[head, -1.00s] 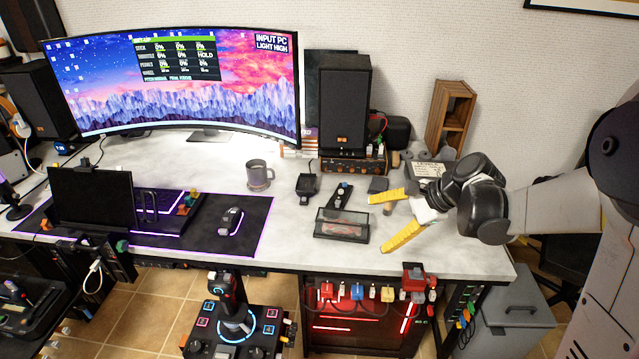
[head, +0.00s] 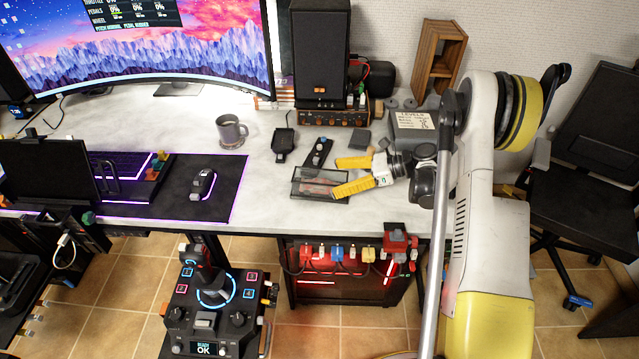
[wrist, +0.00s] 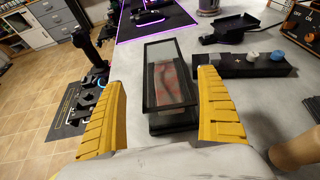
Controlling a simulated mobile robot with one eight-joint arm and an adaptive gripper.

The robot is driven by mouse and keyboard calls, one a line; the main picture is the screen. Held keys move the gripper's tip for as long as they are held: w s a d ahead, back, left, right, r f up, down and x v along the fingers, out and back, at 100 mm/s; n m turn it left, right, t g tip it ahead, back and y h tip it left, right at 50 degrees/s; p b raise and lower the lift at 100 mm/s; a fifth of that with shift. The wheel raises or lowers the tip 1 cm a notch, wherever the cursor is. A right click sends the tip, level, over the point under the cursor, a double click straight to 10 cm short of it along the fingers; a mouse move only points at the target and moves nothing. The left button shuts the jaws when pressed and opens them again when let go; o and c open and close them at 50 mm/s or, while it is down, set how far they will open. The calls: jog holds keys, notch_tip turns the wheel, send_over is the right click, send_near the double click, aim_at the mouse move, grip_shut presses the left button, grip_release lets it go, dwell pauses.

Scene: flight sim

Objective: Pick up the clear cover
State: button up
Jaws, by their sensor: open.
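The clear cover (wrist: 169,75) is a see-through, dark-framed rectangular lid on a dark case (wrist: 174,121) with something reddish inside. In the head view the cover (head: 311,180) lies near the front edge of the desk. My gripper (head: 338,177) is open, its yellow fingers reaching in from the right over the case's right end. In the wrist view my gripper (wrist: 160,104) has one finger on each side of the case's near end, with the cover between and ahead of them. I cannot tell whether the fingers touch it.
A black box with knobs (wrist: 242,65) lies close beyond the right finger in the wrist view. A mug (head: 231,133), a mouse (head: 202,184) and a speaker (head: 319,65) stand further off. The desk's front edge (head: 262,228) is close by.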

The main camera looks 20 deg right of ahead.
aim_at(327, 177)
jog(key=b+x, duration=0.1)
jog(key=x, duration=0.1)
jog(key=b+x, duration=0.1)
jog(key=x, duration=0.2)
jog(key=shift+w, duration=0.4)
jog(key=shift+w+a+f+b, duration=0.1)
jog(key=shift+w+a+b, duration=0.05)
jog(key=shift+a+b, duration=0.2)
jog(key=c, duration=1.3)
